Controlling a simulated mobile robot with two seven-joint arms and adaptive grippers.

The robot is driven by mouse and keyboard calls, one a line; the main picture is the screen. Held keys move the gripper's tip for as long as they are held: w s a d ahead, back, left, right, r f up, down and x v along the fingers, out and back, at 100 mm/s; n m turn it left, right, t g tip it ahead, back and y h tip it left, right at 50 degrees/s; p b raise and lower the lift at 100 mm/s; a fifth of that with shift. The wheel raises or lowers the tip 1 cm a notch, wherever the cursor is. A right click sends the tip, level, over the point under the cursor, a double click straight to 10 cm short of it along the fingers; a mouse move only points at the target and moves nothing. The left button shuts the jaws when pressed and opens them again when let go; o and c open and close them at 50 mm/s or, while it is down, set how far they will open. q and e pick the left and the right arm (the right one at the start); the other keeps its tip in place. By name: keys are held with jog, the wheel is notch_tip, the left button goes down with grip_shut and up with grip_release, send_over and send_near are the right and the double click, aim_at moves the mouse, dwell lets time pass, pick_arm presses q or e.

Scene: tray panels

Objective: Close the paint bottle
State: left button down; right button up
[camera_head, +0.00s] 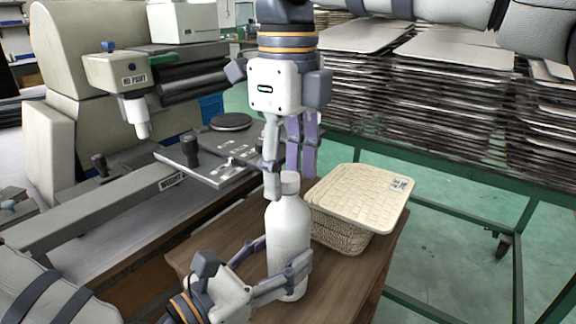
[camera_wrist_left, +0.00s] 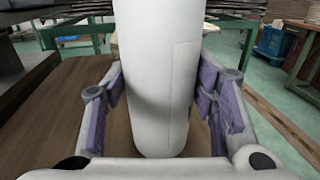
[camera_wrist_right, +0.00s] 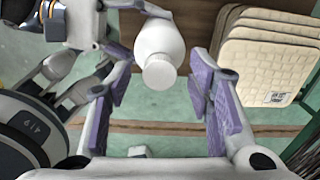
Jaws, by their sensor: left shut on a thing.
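The white paint bottle (camera_head: 288,232) stands upright on the wooden table, with its narrower white top (camera_head: 290,183) upward. My left gripper (camera_head: 284,262) is low on the bottle, shut on its body from both sides. In the left wrist view the bottle (camera_wrist_left: 155,75) fills the space between the purple finger pads. My right gripper (camera_head: 288,178) points down at the bottle's top, fingers spread. In the right wrist view the round white top (camera_wrist_right: 158,72) lies between the open fingers, apart from both pads. I cannot tell whether it is a loose or tightened cap.
A large beige machine (camera_head: 100,60) with a metal plate is at the left. Racks of stacked trays (camera_head: 440,90) stand behind. Some table is bare in front of the basket.

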notch_tip(320, 180, up, 8)
jog(key=shift+f, duration=0.2)
dwell(0.3)
pick_arm(q)
jog(key=c, duration=0.6)
grip_release()
jog(key=v, duration=1.2)
